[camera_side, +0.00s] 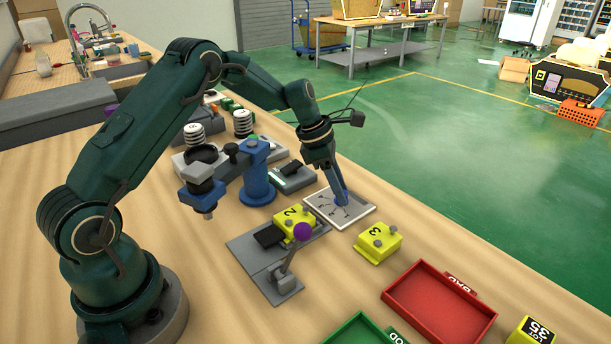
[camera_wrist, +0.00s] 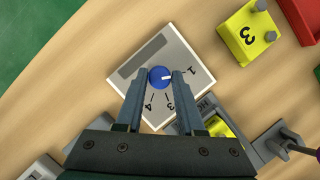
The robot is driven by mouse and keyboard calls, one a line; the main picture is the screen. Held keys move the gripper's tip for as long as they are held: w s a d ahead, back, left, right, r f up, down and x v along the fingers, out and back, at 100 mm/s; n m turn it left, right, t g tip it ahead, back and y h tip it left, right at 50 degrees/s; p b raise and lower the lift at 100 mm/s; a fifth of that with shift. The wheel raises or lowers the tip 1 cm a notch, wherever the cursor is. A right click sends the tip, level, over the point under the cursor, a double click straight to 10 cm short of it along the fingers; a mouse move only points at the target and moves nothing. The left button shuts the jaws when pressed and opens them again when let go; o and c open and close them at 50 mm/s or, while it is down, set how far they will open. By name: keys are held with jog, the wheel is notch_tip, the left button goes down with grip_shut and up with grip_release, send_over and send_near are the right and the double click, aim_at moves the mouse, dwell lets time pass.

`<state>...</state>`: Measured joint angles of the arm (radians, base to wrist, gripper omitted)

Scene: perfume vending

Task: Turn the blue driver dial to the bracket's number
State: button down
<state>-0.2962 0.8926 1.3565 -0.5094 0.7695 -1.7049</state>
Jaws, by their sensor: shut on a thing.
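The blue driver dial (camera_wrist: 158,74) sits on a pale square plate (camera_wrist: 183,50) marked 1, 3 and 4; any other mark is hidden by my fingers. Its white pointer faces right in the wrist view, roughly toward the 1, though a finger makes its exact setting hard to tell. My gripper (camera_wrist: 160,78) is shut on the dial, one finger on each side; in the side view my gripper (camera_side: 341,196) reaches down onto the plate (camera_side: 318,206). A yellow bracket (camera_side: 292,222) marked 2 sits in the grey clamp fixture (camera_side: 262,265). Another yellow bracket (camera_side: 379,240) marked 3 stands on the table.
The fixture's lever has a purple knob (camera_side: 303,231). A blue driver stand (camera_side: 257,178) stands left of the plate. A red tray (camera_side: 438,303), a green tray (camera_side: 360,331) and a yellow lot block (camera_side: 531,331) are at the front right. The table's far edge runs close behind the plate.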

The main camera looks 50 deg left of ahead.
jog(key=shift+m, duration=0.3)
jog(key=shift+w+a+m+g+h, duration=0.1)
jog(key=shift+m+g+h, duration=0.3)
jog(key=shift+m, duration=0.85)
jog(key=shift+m+g+h, duration=0.1)
jog(key=shift+m+g, duration=0.5)
jog(key=shift+m, duration=1.05)
jog(key=c, duration=0.5)
grip_release()
jog(key=shift+r, duration=0.1)
jog(key=shift+v, duration=2.45)
